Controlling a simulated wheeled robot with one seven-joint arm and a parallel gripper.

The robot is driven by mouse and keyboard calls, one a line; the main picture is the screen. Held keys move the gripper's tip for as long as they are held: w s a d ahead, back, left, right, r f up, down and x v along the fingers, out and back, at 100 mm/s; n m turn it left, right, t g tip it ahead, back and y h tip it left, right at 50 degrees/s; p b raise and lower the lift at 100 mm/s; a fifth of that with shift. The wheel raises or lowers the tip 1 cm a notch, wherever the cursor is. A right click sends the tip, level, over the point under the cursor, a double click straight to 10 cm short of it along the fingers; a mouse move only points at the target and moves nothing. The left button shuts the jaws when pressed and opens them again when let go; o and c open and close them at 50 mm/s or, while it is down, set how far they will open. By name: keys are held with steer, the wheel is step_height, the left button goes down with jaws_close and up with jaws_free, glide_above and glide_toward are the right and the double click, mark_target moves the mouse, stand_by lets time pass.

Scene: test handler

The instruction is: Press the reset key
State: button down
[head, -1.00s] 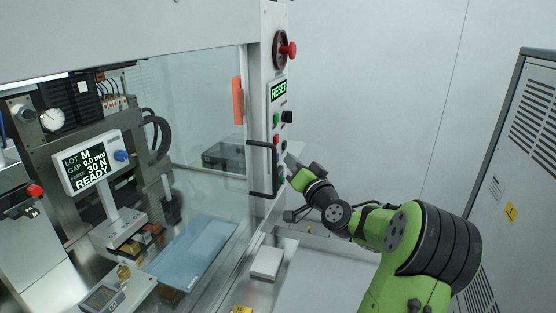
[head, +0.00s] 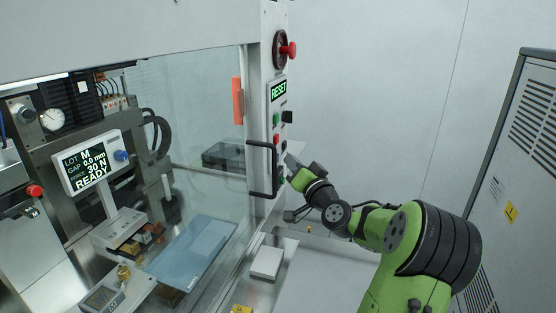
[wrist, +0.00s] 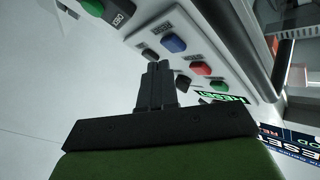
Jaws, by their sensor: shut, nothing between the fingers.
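The control panel (head: 275,105) is on the machine's right post, with a lit display (head: 279,90) reading RESET. A red key (wrist: 200,68) and a green key (wrist: 218,85) follow in the same row. My gripper (wrist: 158,66) is shut and empty, its tips pointing at the panel near the blue key. I cannot tell whether they touch it. In the head view my gripper (head: 291,162) is beside the lower panel.
A red emergency knob (head: 291,50) is above the display. A black door handle (head: 262,170) stands out just left of my gripper. Black keys (wrist: 150,55) sit near the coloured ones. A second screen (head: 89,165) reads READY behind the glass. Open space lies right of the panel.

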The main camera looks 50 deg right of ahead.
steer(key=shift+w+a, duration=0.2)
steer(key=shift+w, duration=0.2)
steer(key=shift+w+a, duration=0.15)
steer(key=shift+w, duration=0.25)
stand_by(0.5)
steer(key=shift+s, duration=0.1)
stand_by(0.5)
steer(key=shift+s+d+b, duration=0.3)
steer(key=shift+s+b, duration=0.3)
steer(key=shift+s, duration=0.1)
steer(key=shift+s+d+b, duration=0.25)
steer(key=shift+s+d, duration=0.1)
steer(key=shift+s, duration=0.4)
steer(key=shift+s+d+b, duration=0.3)
steer(key=shift+s, duration=0.5)
steer(key=shift+s+d+b, duration=0.25)
steer(key=shift+s+d, duration=0.1)
steer(key=shift+s, duration=0.4)
